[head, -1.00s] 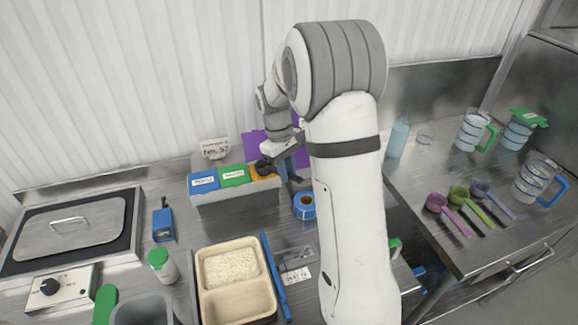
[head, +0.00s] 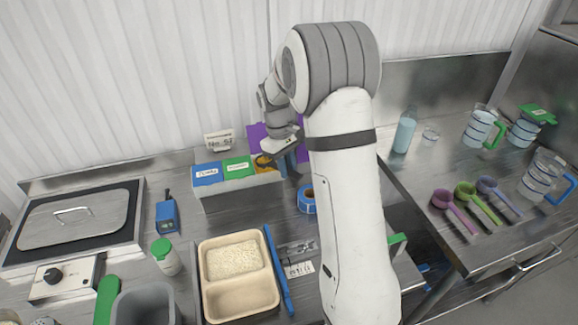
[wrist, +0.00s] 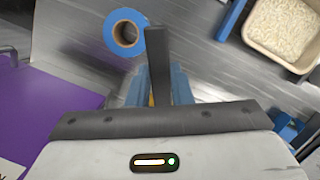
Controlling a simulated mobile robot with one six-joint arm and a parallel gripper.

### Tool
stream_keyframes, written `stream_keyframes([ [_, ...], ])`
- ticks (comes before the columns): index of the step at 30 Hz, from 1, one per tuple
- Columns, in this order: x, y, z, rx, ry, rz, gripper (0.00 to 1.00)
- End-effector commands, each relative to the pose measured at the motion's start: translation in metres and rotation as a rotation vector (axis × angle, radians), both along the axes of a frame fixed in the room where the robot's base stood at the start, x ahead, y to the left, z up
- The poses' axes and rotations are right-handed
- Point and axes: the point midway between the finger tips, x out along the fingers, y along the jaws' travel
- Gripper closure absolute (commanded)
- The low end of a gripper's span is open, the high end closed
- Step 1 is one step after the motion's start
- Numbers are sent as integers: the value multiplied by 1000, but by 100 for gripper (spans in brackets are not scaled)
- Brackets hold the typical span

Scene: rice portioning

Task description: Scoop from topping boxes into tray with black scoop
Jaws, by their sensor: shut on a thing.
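The topping boxes stand in a row at the back: one with a blue top (head: 207,174), one green (head: 237,167) and one yellow-orange (head: 264,170) at the right. My gripper (head: 291,157) is at the right end of the row, shut on the black scoop (head: 263,161), which shows dark over the yellow-orange box. I cannot tell whether the scoop holds any topping. In the wrist view its black handle (wrist: 158,60) stands between the blue fingers. The beige tray (head: 242,300) has rice in its far compartment; its near compartment looks empty. The tray also shows in the wrist view (wrist: 255,42).
A blue tape roll (head: 307,199) lies just right of the boxes. A long blue utensil (head: 278,270) lies along the tray's right side. A white bottle with a green cap (head: 166,258) stands left of the tray. Purple, green and blue scoops lie on the right counter.

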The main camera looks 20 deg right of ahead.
Motion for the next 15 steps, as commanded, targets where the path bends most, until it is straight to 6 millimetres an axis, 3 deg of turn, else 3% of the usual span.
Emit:
stream_keyframes([
  [7, -12, -7, 0, 0, 0, -1, 100],
  [15, -12, -8, 0, 0, 0, -1, 100],
])
